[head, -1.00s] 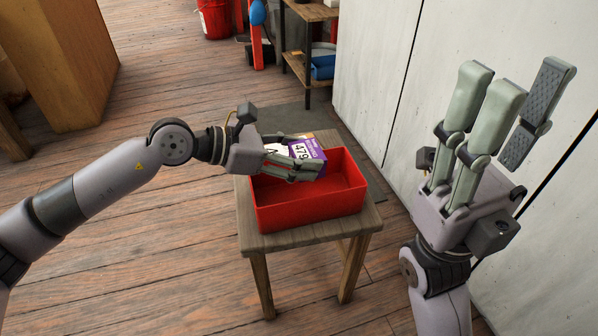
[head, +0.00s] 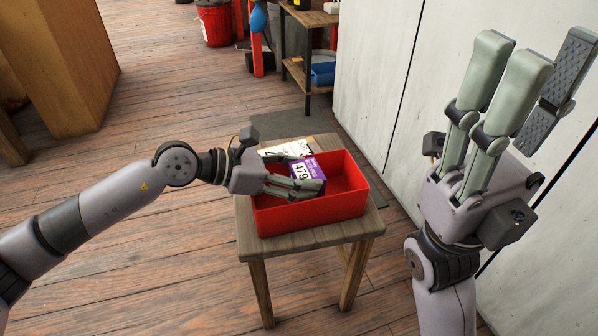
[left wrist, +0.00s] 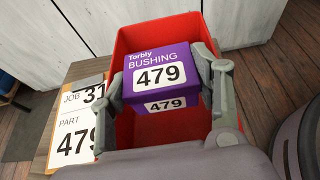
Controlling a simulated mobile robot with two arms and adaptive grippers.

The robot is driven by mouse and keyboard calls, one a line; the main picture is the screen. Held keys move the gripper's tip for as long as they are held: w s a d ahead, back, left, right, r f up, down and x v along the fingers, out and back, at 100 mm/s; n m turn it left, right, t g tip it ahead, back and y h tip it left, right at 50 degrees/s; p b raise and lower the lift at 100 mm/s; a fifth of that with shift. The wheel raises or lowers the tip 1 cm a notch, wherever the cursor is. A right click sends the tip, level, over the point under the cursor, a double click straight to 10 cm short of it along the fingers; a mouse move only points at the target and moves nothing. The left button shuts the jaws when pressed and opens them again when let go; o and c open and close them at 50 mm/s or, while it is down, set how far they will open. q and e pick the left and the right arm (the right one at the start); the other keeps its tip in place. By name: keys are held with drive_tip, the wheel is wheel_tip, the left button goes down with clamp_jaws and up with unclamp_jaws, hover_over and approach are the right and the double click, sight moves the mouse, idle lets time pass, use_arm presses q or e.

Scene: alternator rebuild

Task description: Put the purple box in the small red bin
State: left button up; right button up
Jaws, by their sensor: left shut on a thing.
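The purple box (head: 305,173) carries a white label reading 479 and the words Torbly BUSHING in the left wrist view (left wrist: 160,62). My left gripper (head: 296,176) is shut on it, with a finger on each side of the box. The gripper holds the box over the left part of the red bin, at about the height of its rim; I cannot tell whether it touches the floor of the bin. The small red bin (head: 318,220) stands on a wooden stool and otherwise looks empty. My right gripper (head: 540,75) is open and empty, raised at the right near the wall.
The wooden stool (head: 258,246) bears the bin. A white card (head: 290,148) with JOB and PART numbers lies behind the bin, also in the left wrist view (left wrist: 76,133). A pale wall stands to the right. A red bucket (head: 214,24) and a shelf (head: 308,76) are far back.

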use_arm(q)
drive_tip(key=o, duration=0.8)
drive_tip(key=shift+o, duration=0.4)
